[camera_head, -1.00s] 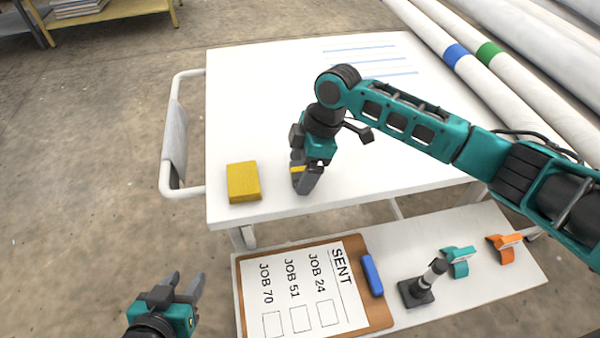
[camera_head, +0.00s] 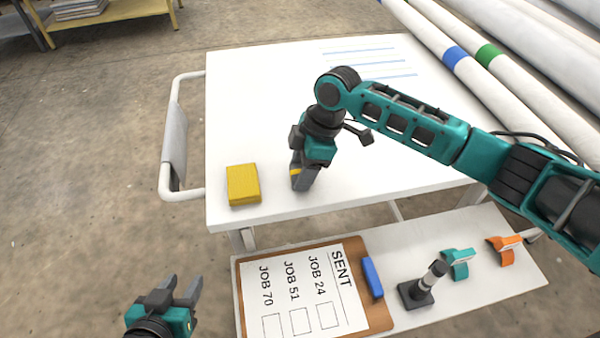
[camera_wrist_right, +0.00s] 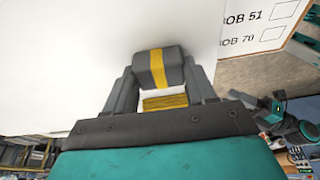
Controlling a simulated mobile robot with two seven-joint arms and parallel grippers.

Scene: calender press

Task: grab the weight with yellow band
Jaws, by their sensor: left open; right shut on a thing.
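The weight with the yellow band (camera_wrist_right: 158,68) is a dark grey block with a yellow stripe. In the right wrist view it sits between the two fingers of my right gripper (camera_wrist_right: 160,88), which is shut on it. In the head view my right gripper (camera_head: 303,178) points down at the white tabletop near its front edge, and a bit of the yellow band (camera_head: 295,171) shows there. I cannot tell whether the weight touches the tabletop. My left gripper (camera_head: 180,290) is open and empty, low at the left, away from the cart.
A yellow block (camera_head: 243,184) lies on the white cart top (camera_head: 260,100), left of my right gripper. The lower shelf holds a clipboard (camera_head: 380,312), a blue marker (camera_head: 372,277), a black stamp (camera_head: 416,292), and teal (camera_head: 458,264) and orange (camera_head: 503,248) clips. Long white rolls lie at right.

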